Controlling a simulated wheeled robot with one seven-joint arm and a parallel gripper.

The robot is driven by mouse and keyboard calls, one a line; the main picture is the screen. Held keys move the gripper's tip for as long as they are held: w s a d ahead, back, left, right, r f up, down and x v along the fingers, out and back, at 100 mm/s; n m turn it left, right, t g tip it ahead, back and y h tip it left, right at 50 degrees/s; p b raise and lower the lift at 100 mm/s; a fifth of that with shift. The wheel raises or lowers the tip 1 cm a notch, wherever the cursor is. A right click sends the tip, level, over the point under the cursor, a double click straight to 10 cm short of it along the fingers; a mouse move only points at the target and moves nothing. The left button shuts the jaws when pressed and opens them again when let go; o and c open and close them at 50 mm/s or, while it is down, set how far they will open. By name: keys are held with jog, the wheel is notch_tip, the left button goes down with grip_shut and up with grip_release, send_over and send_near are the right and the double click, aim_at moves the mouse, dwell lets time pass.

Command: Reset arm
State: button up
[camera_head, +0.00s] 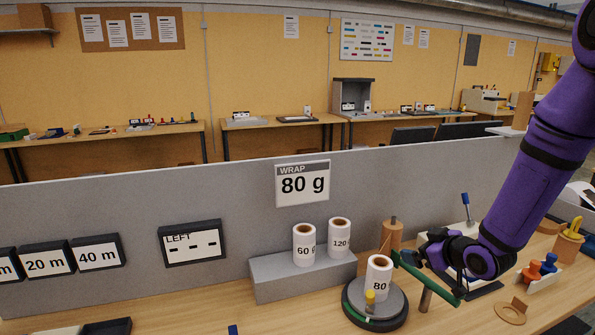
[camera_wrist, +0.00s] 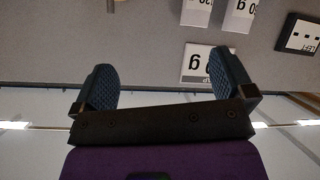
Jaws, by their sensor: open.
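My purple arm reaches in from the right in the head view. My gripper (camera_wrist: 160,66) is open in the wrist view, its two dark blue ribbed pads wide apart with nothing between them. In the head view the gripper end (camera_head: 432,249) is above the bench, right of the white 80 roll (camera_head: 379,278). The roll stands upright on a round dark turntable (camera_head: 357,311). A green bar (camera_head: 426,276) passes close to the gripper; I cannot tell whether they touch. The fingertips are hard to make out in the head view.
The 60 g roll (camera_head: 304,246) and 120 roll (camera_head: 339,238) stand on a grey block (camera_head: 280,279) against the grey partition (camera_head: 230,205). A WRAP 80 g sign (camera_head: 302,184) hangs above. Orange and blue pieces (camera_head: 540,267) sit at right. The bench front left of the turntable is mostly clear.

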jog(key=s+d+r+m+g+h, duration=0.1)
jog(key=s+r+m+h, duration=0.15)
jog(key=s+r, duration=0.4)
jog(key=s+d+r+m+g+h, duration=0.1)
jog(key=s+r+g+h, duration=0.15)
jog(key=r, duration=0.65)
jog(key=s+a+r+m+g, duration=0.1)
jog(key=s+r, duration=0.3)
jog(key=s, duration=0.7)
jog(key=s+a+r+m+g, duration=0.2)
jog(key=s+r+m, duration=0.1)
jog(key=s, duration=0.8)
jog(key=shift+s+r, duration=0.4)
jog(key=shift+r, duration=0.1)
